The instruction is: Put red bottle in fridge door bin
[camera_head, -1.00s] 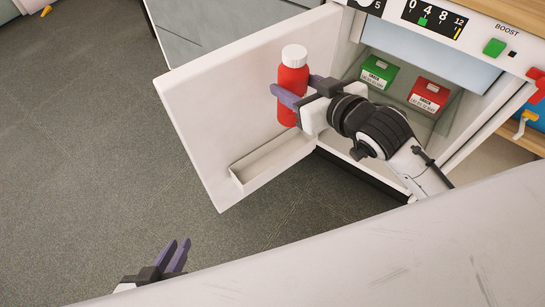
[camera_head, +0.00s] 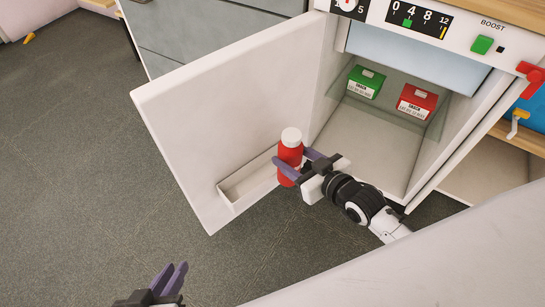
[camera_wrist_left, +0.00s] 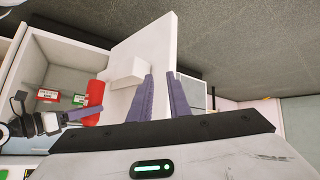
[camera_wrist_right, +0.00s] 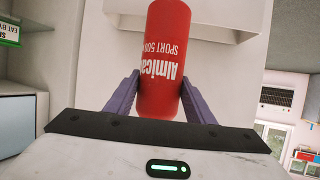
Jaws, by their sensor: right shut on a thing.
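The red bottle (camera_head: 290,153) with a white cap is upright in my right gripper (camera_head: 302,167), in front of the right end of the door bin. My right gripper is shut around its body; the bottle fills the space between the fingers in the right wrist view (camera_wrist_right: 163,75). The white fridge door bin (camera_head: 232,192) is a shallow trough low on the open door (camera_head: 205,115). From the head view I cannot tell whether the bottle's base is inside the bin. My left gripper (camera_head: 170,279) is open and empty at the bottom, away from the door.
The open fridge holds a green box (camera_head: 367,82) and a red box (camera_head: 416,102) on a glass shelf. A control panel with knobs and a green button (camera_head: 481,44) is above. A pale surface (camera_head: 430,265) fills the lower right. Grey floor lies left of the door.

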